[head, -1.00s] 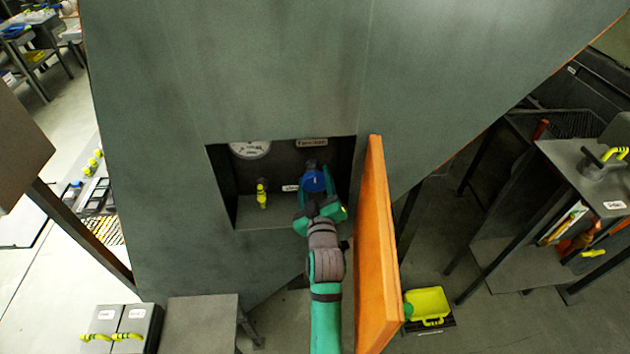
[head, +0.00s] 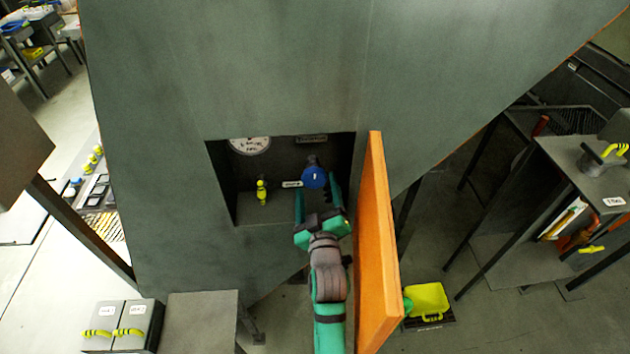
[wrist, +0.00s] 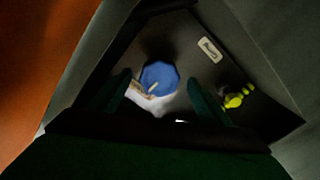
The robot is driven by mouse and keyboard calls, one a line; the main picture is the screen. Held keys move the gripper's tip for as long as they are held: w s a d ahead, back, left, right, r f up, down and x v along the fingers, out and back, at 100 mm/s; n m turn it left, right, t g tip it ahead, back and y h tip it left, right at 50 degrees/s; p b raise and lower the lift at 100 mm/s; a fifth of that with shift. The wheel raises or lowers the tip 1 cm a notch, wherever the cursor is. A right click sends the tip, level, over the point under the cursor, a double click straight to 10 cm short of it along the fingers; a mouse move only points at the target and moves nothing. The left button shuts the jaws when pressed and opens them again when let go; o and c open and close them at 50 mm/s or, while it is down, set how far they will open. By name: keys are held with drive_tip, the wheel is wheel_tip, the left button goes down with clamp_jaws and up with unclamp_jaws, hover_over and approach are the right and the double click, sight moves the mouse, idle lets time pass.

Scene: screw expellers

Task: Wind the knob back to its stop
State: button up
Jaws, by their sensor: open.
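A blue faceted knob (head: 314,178) with a pale pointer mark sits on the back wall inside a square recess in the dark green machine. It also shows in the wrist view (wrist: 159,78). My gripper (head: 318,192) is open, with green fingers reaching into the recess. In the wrist view its fingers (wrist: 155,95) stand apart on either side of the knob, short of it, with a gap between them and the knob. A white label (head: 292,184) is left of the knob.
An orange door (head: 376,240) stands open close to the right of my arm. A yellow-green valve handle (head: 262,192) is left of the knob, also seen in the wrist view (wrist: 236,97). A round gauge (head: 250,145) sits above it. The recess walls leave little side room.

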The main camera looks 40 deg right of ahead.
drive_tip(key=shift+v, duration=1.25)
drive_tip(key=s+a+f+y, duration=0.2)
drive_tip(key=s+a+f, duration=0.4)
drive_tip(key=a, duration=0.4)
drive_tip(key=s+a+f+y, duration=0.3)
drive_tip(key=s+a+f, duration=0.3)
drive_tip(key=a, duration=0.3)
drive_tip(key=s+a+y, duration=0.4)
drive_tip(key=s+a, duration=1)
drive_tip(key=s, duration=0.4)
drive_tip(key=shift+s+r+y, duration=0.25)
drive_tip(key=shift+r+y, duration=0.05)
drive_tip(key=shift+r, duration=0.05)
drive_tip(key=shift+a, duration=0.1)
